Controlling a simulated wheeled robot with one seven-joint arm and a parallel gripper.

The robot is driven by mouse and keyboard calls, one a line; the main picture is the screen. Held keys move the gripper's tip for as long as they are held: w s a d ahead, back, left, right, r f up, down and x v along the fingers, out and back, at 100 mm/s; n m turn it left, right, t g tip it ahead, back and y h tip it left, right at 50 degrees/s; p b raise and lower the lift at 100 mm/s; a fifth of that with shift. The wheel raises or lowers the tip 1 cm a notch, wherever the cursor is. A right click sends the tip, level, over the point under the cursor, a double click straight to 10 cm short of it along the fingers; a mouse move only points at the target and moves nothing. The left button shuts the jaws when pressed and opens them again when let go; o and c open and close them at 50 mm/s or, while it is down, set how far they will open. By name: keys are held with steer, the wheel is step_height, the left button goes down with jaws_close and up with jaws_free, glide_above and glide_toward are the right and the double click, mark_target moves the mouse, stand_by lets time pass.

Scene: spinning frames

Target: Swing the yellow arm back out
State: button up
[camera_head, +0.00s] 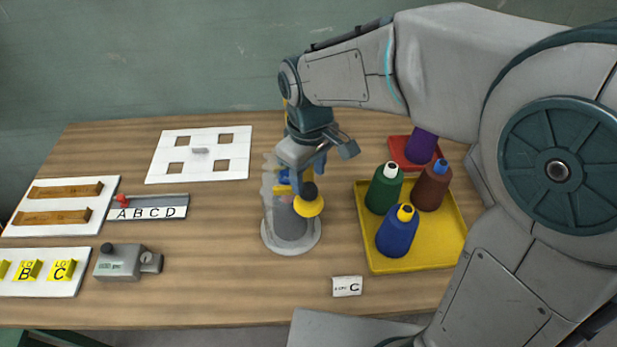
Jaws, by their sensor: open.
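The yellow arm (309,208) shows as a rounded yellow piece at the front of a grey cylinder on a pale round base (291,248), mid-table. A dark knob (309,190) sits at the yellow piece. My gripper (309,178) is open and points down over this device, its blue-tipped fingers close to the knob. I cannot tell whether a finger touches the knob or the yellow arm. My gripper and wrist hide the top and back of the device.
A yellow tray (415,264) with green, brown and blue cones stands to the right. Behind it is a red tray (399,150) with a purple cone. A label card marked C (347,287) lies in front. A white board (233,165) and a lettered A-to-D strip (150,212) lie to the left.

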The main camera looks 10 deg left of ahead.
steer(key=shift+f, duration=1.4)
